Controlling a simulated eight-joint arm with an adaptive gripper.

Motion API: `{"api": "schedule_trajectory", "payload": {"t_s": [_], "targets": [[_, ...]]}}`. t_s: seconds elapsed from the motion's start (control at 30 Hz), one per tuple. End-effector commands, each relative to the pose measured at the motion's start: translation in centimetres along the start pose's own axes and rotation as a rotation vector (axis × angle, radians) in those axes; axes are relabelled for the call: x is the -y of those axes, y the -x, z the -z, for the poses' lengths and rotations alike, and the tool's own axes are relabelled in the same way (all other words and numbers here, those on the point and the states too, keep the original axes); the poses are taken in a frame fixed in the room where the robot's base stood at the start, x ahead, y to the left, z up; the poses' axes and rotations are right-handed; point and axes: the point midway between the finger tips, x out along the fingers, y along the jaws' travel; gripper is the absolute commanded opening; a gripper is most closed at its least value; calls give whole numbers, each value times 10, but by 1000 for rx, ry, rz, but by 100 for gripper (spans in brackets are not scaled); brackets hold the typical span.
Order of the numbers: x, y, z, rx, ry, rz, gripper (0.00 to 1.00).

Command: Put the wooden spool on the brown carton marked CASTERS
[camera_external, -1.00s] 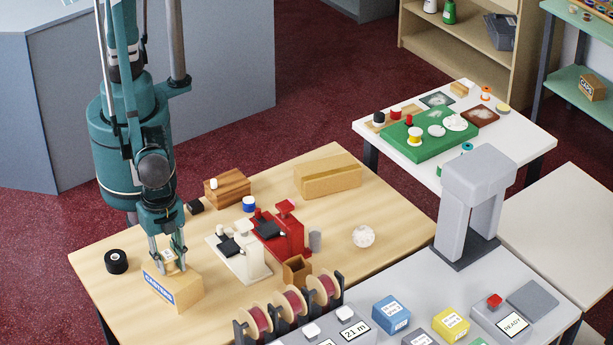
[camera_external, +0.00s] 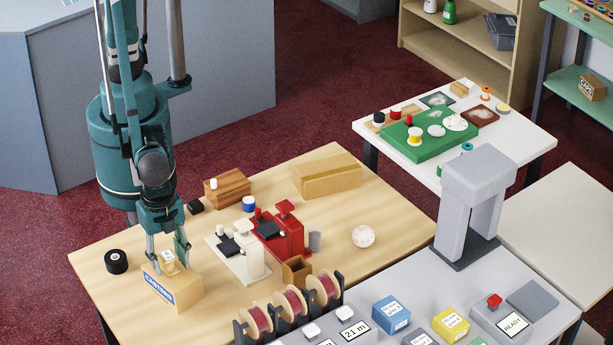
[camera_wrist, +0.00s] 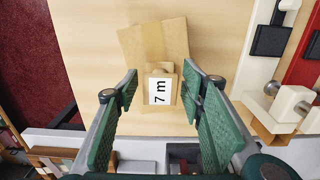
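The brown carton (camera_external: 172,290) stands on the near left part of the wooden table, with a blue and white label on its front that is too small to read surely. The small wooden spool (camera_external: 168,256) rests on the carton's top. In the wrist view the spool (camera_wrist: 160,70) shows a white "7 m" tag, with the carton (camera_wrist: 170,42) beneath it. My gripper (camera_external: 168,262) is open around the spool, one finger on each side. In the wrist view gaps show between both fingers and the spool.
A black roll (camera_external: 116,261) lies left of the carton. A white device (camera_external: 240,255) and a red device (camera_external: 284,230) stand to the right. A wooden block (camera_external: 228,186) and a long tan box (camera_external: 327,176) are behind. Reels on a rack (camera_external: 290,302) stand at the front.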

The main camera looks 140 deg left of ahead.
Motion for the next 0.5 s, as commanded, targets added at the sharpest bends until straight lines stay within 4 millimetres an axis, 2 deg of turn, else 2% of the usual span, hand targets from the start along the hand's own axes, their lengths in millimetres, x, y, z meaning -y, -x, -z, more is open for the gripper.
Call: {"api": "schedule_trajectory", "payload": {"t_s": [0.5], "targets": [[0,57,0,0,0,0,40]]}}
